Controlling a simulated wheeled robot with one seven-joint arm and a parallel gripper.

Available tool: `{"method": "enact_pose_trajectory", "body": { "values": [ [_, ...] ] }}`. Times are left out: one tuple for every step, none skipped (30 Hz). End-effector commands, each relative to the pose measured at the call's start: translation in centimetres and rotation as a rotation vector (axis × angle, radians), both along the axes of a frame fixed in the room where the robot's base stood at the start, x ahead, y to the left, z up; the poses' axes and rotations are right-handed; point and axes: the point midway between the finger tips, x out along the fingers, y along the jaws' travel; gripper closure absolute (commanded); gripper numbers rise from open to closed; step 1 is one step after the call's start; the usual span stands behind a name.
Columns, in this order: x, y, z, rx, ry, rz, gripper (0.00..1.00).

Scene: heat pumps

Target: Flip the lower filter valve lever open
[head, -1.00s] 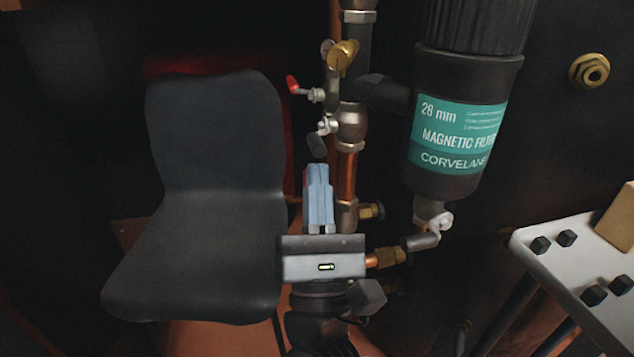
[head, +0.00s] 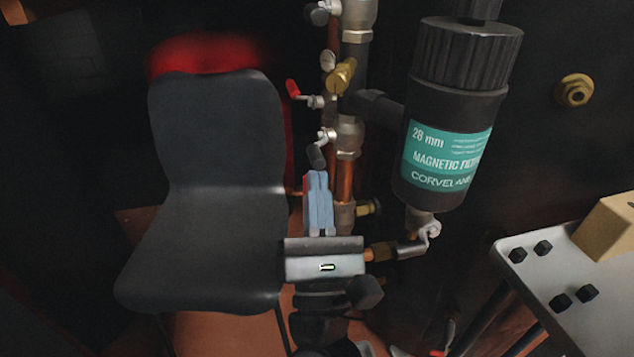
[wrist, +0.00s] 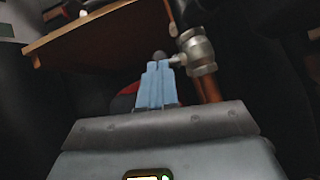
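The lower filter valve (head: 347,135) sits on the vertical pipe below the filter's side branch. Its lever has a silver root and a dark grip (head: 316,156) that hangs down on the left of the pipe. My gripper (head: 317,174) points up with its pale blue fingers together, just under the end of that grip. In the wrist view the fingertips (wrist: 159,65) cover part of the dark grip (wrist: 159,55), and the metal valve body (wrist: 197,50) is to their right. I cannot tell whether the fingers touch the grip.
The magnetic filter (head: 450,130) hangs right of the pipe. A red lever (head: 293,89) and a brass fitting (head: 342,76) sit above the valve. Another dark-gripped lever (head: 317,13) is higher up. A dark chair (head: 220,160) stands left; a light table (head: 540,275) is at right.

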Motion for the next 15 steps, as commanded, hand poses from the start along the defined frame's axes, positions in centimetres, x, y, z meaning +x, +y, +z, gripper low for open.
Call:
{"method": "enact_pose_trajectory", "body": {
  "values": [
    [0.0, -0.1, 0.7, 0.001, 0.003, -0.002, 1.00],
    [0.0, -0.1, 0.7, 0.000, 0.007, -0.001, 1.00],
    [0.0, -0.1, 0.8, 0.000, 0.011, -0.001, 1.00],
    [0.0, -0.1, 0.9, -0.002, 0.014, -0.001, 1.00],
    [0.0, -0.1, 0.9, -0.003, 0.017, -0.002, 1.00],
    [-0.1, -0.1, 1.0, -0.005, 0.022, -0.002, 1.00],
    [-0.1, -0.1, 1.1, -0.005, 0.027, -0.002, 1.00],
    [-0.1, -0.1, 1.2, -0.006, 0.032, -0.002, 1.00],
    [-0.1, -0.1, 1.3, -0.008, 0.039, -0.002, 1.00],
    [-0.1, -0.1, 1.5, -0.010, 0.045, -0.003, 1.00],
    [-0.1, -0.1, 1.6, -0.012, 0.052, -0.003, 1.00],
    [-0.1, -0.2, 1.8, -0.015, 0.062, -0.003, 1.00],
    [-0.1, -0.2, 1.9, -0.017, 0.070, -0.003, 1.00],
    [-0.1, -0.2, 2.1, -0.019, 0.079, -0.003, 1.00],
    [-0.2, -0.2, 2.3, -0.022, 0.091, -0.004, 1.00]
  ]
}}
